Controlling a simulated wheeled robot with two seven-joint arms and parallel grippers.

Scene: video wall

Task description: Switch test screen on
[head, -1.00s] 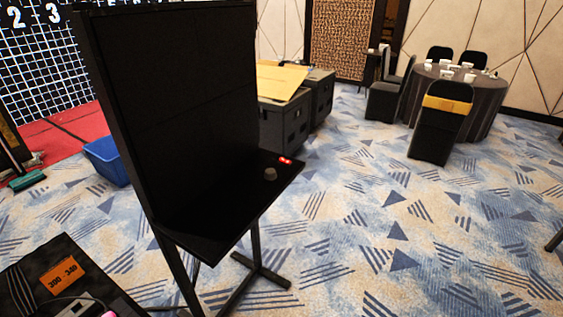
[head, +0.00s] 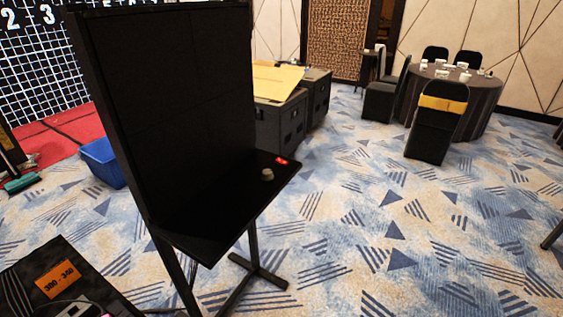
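A large black screen panel (head: 175,100) stands upright on a dark stand at centre left in the head view. Its face is dark. A black shelf (head: 225,205) juts out from its lower edge. On the shelf are a small grey knob-like object (head: 267,174) and, behind it near the far edge, a small red lit object (head: 281,161). Neither of my grippers shows in the view.
Black cases (head: 284,125) stand behind the screen. A blue bin (head: 101,163) is at left. A dark surface with an orange card (head: 60,279) is at lower left. A round table (head: 478,100) with chairs is at back right. Patterned carpet is clear at centre right.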

